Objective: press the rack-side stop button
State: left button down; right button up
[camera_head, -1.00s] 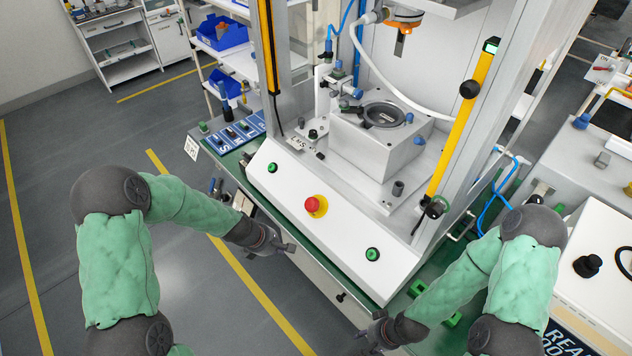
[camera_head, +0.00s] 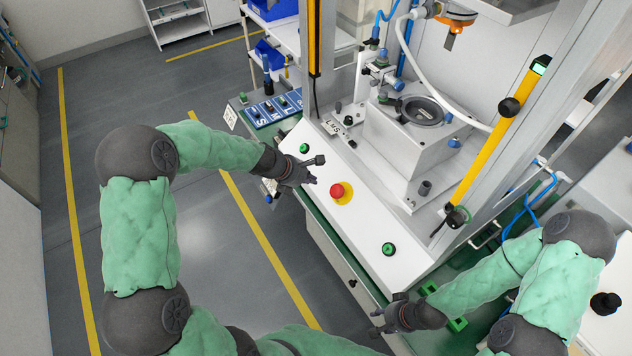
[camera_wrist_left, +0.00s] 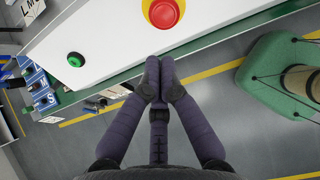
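The red mushroom stop button (camera_head: 337,190) sits on a yellow disc in the middle of the press's white sloping panel. It also shows at the top of the left wrist view (camera_wrist_left: 162,12). A green button (camera_head: 304,148) is at the panel's rack-side end, also in the left wrist view (camera_wrist_left: 75,59). Another green button (camera_head: 389,249) is at the other end. My left gripper (camera_head: 313,171) is by the panel's front edge, between the red button and the rack-side green one. Its fingertips (camera_wrist_left: 160,75) meet, empty. My right gripper (camera_head: 377,321) is low by the bench front; its finger opening is unclear.
The press fixture (camera_head: 410,145) rises behind the panel, beside a yellow light-curtain post (camera_head: 500,125). A blue label tray (camera_head: 270,108) lies left of the panel. A rack with blue bins (camera_head: 272,55) stands behind. The floor at left is clear.

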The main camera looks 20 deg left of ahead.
aim_at(334, 189)
pick_arm(q)
jog(key=b+x, duration=0.3)
jog(key=x, duration=0.9)
jog(key=shift+d+f, duration=0.1)
jog(key=shift+f, duration=0.1)
